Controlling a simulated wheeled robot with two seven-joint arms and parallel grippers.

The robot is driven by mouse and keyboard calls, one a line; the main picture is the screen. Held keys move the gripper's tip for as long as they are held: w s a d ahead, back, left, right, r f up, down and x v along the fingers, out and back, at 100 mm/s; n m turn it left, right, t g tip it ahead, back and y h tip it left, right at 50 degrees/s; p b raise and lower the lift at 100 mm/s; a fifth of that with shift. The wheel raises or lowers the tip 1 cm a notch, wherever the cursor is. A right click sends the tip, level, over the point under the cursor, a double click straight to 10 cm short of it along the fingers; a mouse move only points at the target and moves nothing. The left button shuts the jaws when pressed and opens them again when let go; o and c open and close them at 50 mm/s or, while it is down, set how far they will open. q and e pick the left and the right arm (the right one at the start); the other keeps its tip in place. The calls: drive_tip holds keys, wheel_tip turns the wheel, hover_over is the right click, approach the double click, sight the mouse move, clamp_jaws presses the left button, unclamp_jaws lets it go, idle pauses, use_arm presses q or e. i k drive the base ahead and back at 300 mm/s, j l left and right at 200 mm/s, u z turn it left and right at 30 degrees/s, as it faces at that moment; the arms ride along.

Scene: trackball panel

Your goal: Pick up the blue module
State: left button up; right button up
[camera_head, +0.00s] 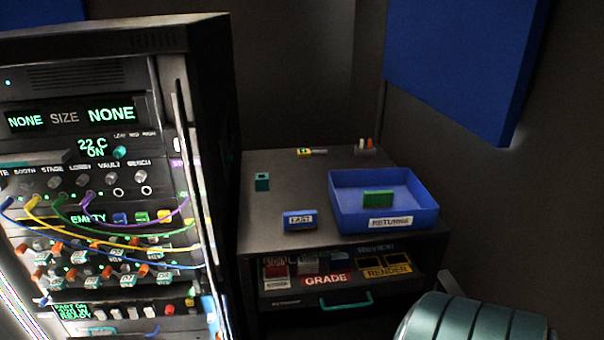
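A blue module (299,220) with a pale label lies on top of the dark cabinet (285,180), near its front edge. Its label is too small to read surely. It is just left of the blue RETURNS tray (345,222) and apart from it. Nothing covers it. A green module (377,199) lies inside the tray. A small blue block (120,218) also shows on the rack panel at left, beside a green one and an orange one. Neither of my grippers is in view.
A tall rack (65,75) with knobs and looping cables stands at left. A teal block (262,182) and a yellow-tipped tool (311,152) lie on the cabinet. Labelled modules fill the shelf below, above a teal handle (345,302). A rounded teal ribbed shape (470,318) is at lower right.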

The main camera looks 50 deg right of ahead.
sight(296, 220)
drive_tip(key=z, duration=1.65)
